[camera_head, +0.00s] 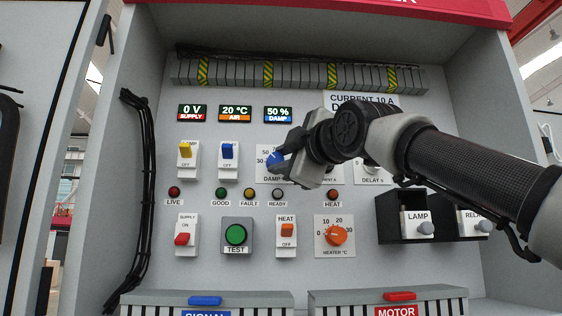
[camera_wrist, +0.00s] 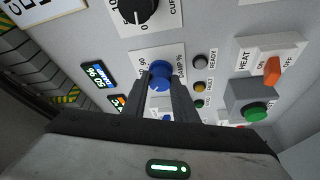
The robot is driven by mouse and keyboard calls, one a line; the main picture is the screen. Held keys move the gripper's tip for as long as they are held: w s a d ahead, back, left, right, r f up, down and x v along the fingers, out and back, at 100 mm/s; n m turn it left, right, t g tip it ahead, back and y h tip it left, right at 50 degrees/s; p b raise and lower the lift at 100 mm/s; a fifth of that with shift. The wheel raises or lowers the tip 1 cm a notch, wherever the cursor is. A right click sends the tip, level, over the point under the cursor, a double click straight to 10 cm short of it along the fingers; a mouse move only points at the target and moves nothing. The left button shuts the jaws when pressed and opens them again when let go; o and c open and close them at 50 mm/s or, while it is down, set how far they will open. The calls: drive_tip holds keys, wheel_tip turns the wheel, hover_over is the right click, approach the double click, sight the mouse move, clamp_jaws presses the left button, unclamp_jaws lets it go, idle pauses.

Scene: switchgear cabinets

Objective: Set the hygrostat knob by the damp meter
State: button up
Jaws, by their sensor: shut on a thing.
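The blue hygrostat knob (camera_head: 274,158) sits on a white plate with a DAMP % scale, partly behind my gripper (camera_head: 279,165) in the head view. In the wrist view the same blue knob (camera_wrist: 160,73) is between the two dark fingers of my gripper (camera_wrist: 161,88), which is shut on its sides. Scale marks 30 and 50 show left of the knob; its pointer is hard to make out. The damp meter (camera_head: 278,113) above reads 50 % in the head view. It also shows in the wrist view (camera_wrist: 98,75), turned round.
A yellow switch (camera_head: 186,150) and a blue switch (camera_head: 228,151) are left of the knob. Indicator lamps, a green TEST button (camera_head: 236,234) and an orange heater knob (camera_head: 336,234) lie below. My arm covers part of the panel at right. A black current knob (camera_wrist: 138,10) is nearby.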

drive_tip(key=shift+r+n+g, duration=0.2)
drive_tip(key=shift+n+g, duration=0.2)
drive_tip(key=shift+n, duration=0.9)
drive_tip(key=o, duration=1)
drive_tip(key=shift+o, duration=0.2)
drive_tip(key=r+b+v, duration=0.1)
drive_tip(key=b+v, duration=0.4)
drive_tip(key=v, duration=1.2)
drive_tip(key=shift+s+f+b, duration=0.25)
drive_tip(key=shift+f+b, duration=0.1)
